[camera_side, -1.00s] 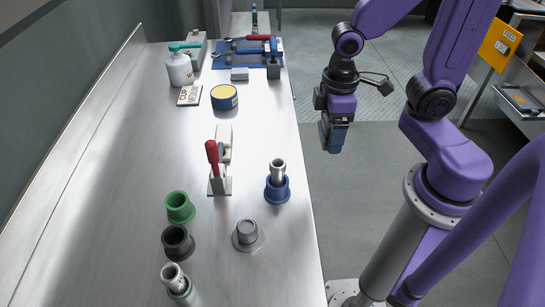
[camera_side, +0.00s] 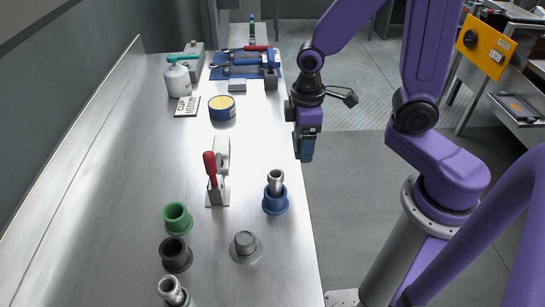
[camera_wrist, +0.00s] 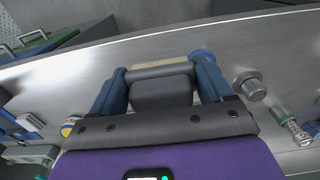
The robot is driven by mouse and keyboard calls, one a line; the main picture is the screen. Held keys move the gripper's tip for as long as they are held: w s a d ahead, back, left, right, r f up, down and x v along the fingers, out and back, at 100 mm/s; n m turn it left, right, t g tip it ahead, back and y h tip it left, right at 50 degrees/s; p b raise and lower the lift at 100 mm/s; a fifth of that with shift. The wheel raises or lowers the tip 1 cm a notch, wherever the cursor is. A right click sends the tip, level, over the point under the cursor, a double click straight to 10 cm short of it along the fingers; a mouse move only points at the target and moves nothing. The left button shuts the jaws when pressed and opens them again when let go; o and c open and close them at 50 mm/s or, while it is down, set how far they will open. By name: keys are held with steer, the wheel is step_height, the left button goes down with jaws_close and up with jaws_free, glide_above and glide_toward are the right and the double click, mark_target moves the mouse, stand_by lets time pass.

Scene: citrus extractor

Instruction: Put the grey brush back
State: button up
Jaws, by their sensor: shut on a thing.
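My gripper (camera_side: 305,150) hangs beside the right edge of the steel bench, level with the toggle clamp. In the wrist view its two blue fingers (camera_wrist: 160,88) are shut on the grey brush (camera_wrist: 160,95), a dark grey block with a tan strip along its far edge. In the side view I cannot make out the brush apart from the fingers. No empty holder for a brush is clearly identifiable.
On the bench (camera_side: 130,150) stand a blue cup (camera_side: 276,203) holding a metal cylinder, a red-handled clamp (camera_side: 215,185), a grey knob (camera_side: 245,245), green (camera_side: 177,218) and black (camera_side: 175,254) cups, and a yellow-topped tin (camera_side: 222,110). Tools lie on a blue mat (camera_side: 245,72) behind.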

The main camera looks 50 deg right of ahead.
steer(key=w+f, duration=0.2)
steer(key=w+a+f, duration=0.1)
steer(key=w+f, duration=0.1)
steer(key=w, duration=0.1)
steer(key=w+f, duration=0.2)
steer(key=shift+w+a+f, duration=0.15)
steer(key=shift+f, duration=0.1)
steer(key=f, duration=0.2)
steer(key=shift+w+f, duration=0.35)
steer(key=shift+a+f, duration=0.1)
steer(key=shift+f, duration=0.35)
steer(key=shift+f, duration=0.2)
steer(key=o, duration=0.9)
steer(key=shift+f, duration=0.1)
